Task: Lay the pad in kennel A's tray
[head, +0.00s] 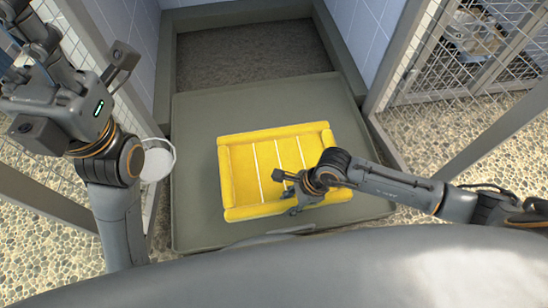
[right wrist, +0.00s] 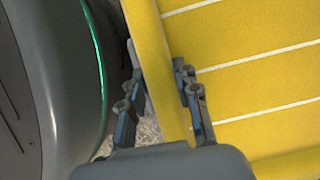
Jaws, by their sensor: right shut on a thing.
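The pad (head: 240,175) is yellow with thin white stripes and a raised rolled rim. In the head view it is over the grey-green tray (head: 200,120) in front of the kennel opening; I cannot tell whether it touches the tray. My right gripper (head: 292,190) is shut on the pad's near rim. In the right wrist view the right gripper's fingers (right wrist: 163,95) stand on both sides of the yellow rim (right wrist: 150,55). My left gripper (head: 35,50) is raised at the upper left, away from the pad; its finger opening is unclear.
A dark grey floor (head: 250,55) lies inside the kennel behind the tray, between blue-grey walls. A white round bowl (head: 157,162) is left of the tray. Mesh panels (head: 475,50) stand at both sides. The pebbled floor (head: 435,130) is clear at right.

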